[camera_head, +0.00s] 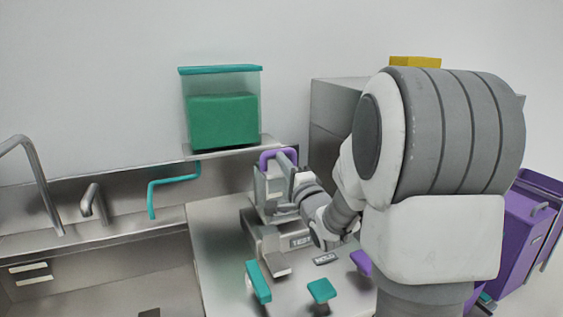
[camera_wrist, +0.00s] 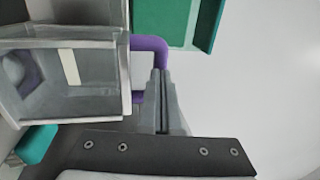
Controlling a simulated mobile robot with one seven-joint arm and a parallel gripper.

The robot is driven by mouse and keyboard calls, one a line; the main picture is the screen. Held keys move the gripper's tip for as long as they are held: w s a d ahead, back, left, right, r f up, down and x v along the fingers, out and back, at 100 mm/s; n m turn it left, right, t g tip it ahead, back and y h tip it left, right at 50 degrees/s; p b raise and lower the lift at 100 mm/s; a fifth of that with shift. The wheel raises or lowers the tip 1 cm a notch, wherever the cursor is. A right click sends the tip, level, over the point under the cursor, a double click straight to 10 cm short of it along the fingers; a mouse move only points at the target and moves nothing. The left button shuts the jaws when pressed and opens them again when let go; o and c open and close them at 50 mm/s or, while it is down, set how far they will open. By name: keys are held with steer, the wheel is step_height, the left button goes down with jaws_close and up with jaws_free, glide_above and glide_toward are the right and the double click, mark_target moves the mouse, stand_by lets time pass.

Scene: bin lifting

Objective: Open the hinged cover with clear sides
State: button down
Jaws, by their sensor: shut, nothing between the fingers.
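The hinged cover (camera_wrist: 95,68) shows in the wrist view as a grey-framed box with clear sides on the left. A purple handle (camera_wrist: 150,43) joins its right side. In the head view the cover (camera_head: 262,188) stands on the grey machine on the worktop, with the purple handle (camera_head: 266,157) at its top. My gripper (camera_wrist: 160,75) is shut and empty, with its fingertips at the handle's loop. In the head view my gripper (camera_head: 286,162) overlaps the handle; I cannot tell whether they touch. My arm hides part of the machine's right side.
A clear bin with a teal lid (camera_head: 220,70) and green contents stands on a shelf behind the machine. Teal (camera_head: 321,290) and purple (camera_head: 361,262) knobs sit at the worktop's front. A sink and taps (camera_head: 95,203) are on the left. Purple bins (camera_head: 520,240) stand at right.

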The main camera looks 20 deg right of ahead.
stand_by(0.3)
steer(key=w+r+p, duration=0.1)
steer(key=p, duration=0.2)
steer(key=shift+w+r+g, duration=0.1)
steer(key=shift+r+g, duration=0.3)
steer(key=w+r+g+p, duration=0.1)
steer(key=w+p, duration=0.1)
steer(key=p, duration=0.2)
steer(key=w+r+g+p, duration=0.1)
steer(key=w+p, duration=0.1)
steer(key=p, duration=0.1)
steer(key=w+r+g+p, duration=0.1)
steer(key=w+p, duration=0.1)
steer(key=p, duration=0.2)
steer(key=shift+r+p, duration=0.3)
steer(key=shift+r, duration=0.1)
steer(key=shift+w+r+g+p, duration=0.1)
steer(key=shift+w+g+p, duration=0.45)
steer(key=shift+w+p, duration=1.45)
steer(key=shift+w+r+g+p, duration=0.1)
steer(key=shift+w+g+p, duration=0.75)
steer(key=shift+w, duration=1.95)
steer(key=shift+t, duration=0.3)
steer(key=shift+p, duration=0.3)
